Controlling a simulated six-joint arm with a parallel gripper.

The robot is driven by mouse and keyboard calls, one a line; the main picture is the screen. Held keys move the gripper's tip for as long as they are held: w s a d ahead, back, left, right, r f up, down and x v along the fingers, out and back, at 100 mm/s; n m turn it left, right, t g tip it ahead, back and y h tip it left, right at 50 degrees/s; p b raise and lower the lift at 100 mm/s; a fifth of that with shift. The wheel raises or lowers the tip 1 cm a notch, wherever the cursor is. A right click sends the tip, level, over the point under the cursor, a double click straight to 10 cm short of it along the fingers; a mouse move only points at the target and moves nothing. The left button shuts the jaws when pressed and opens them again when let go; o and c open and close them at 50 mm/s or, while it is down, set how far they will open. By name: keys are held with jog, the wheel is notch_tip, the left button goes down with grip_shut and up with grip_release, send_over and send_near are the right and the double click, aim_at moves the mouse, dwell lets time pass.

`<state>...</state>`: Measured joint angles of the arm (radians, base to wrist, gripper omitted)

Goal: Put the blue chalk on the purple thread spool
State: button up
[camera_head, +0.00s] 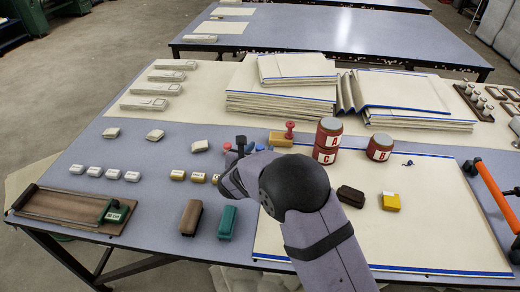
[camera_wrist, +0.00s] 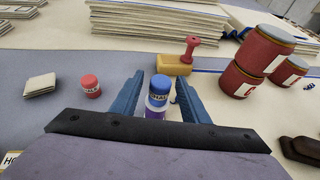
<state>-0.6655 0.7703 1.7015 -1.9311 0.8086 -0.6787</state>
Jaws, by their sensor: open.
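My gripper (camera_wrist: 160,79) is open, with a blue finger on each side of the chalk and visible gaps between. In the head view my gripper (camera_head: 241,150) is low over the table, and my arm hides the spool and most of what is around it.
A red chalk (camera_wrist: 91,87) stands left of the gripper, with a pale block (camera_wrist: 40,86) further left. A yellow block with a red-handled piece (camera_wrist: 174,65) stands behind. Red jars (camera_head: 328,133) are to the right. Brown (camera_head: 190,217) and teal (camera_head: 227,222) blocks lie in front. Stacked cloth (camera_head: 280,100) fills the back.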

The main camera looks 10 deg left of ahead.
jog(key=v, duration=1.2)
jog(key=shift+b, duration=0.4)
